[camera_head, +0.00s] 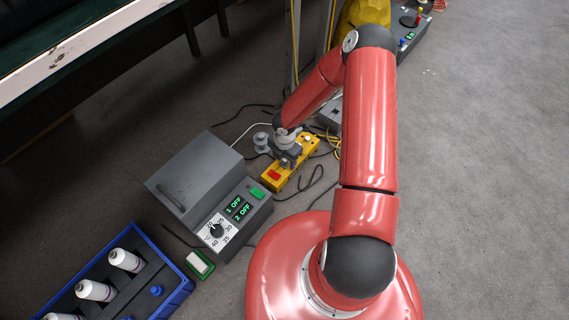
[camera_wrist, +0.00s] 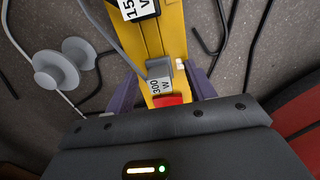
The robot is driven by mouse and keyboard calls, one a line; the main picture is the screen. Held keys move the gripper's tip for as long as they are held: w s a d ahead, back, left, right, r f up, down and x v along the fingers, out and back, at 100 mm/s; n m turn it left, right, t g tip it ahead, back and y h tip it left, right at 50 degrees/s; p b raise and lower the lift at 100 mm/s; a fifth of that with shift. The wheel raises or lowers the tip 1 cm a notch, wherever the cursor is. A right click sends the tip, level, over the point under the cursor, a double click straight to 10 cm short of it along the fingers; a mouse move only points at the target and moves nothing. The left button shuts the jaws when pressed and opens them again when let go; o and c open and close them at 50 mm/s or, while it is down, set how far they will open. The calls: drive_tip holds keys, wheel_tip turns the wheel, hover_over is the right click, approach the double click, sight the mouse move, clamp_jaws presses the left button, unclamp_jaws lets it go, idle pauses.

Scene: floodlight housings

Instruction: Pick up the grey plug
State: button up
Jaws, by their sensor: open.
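A small grey plug (camera_wrist: 159,68) sits on the yellow box (camera_wrist: 174,42), with a grey cable running up and left from it in the wrist view. My gripper (camera_wrist: 163,90) is open over the box, its two purple fingers on either side of it. The plug lies just beyond the fingertips, roughly between them in the picture; contact cannot be told. In the head view my gripper (camera_head: 287,160) is above the yellow box (camera_head: 303,157) and hides the plug there.
The yellow box has a red button (camera_wrist: 166,101) and labels. A grey double-disc object (camera_wrist: 57,64) lies left of my gripper. A grey control box (camera_head: 200,180) and a blue crate (camera_head: 176,292) with white bottles stand left. Cables cross the floor; the right floor is clear.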

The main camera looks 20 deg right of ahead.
drive_tip(key=shift+f, duration=0.2)
drive_tip(key=c, duration=1.1)
drive_tip(key=shift+o, duration=0.2)
drive_tip(key=shift+r, duration=0.1)
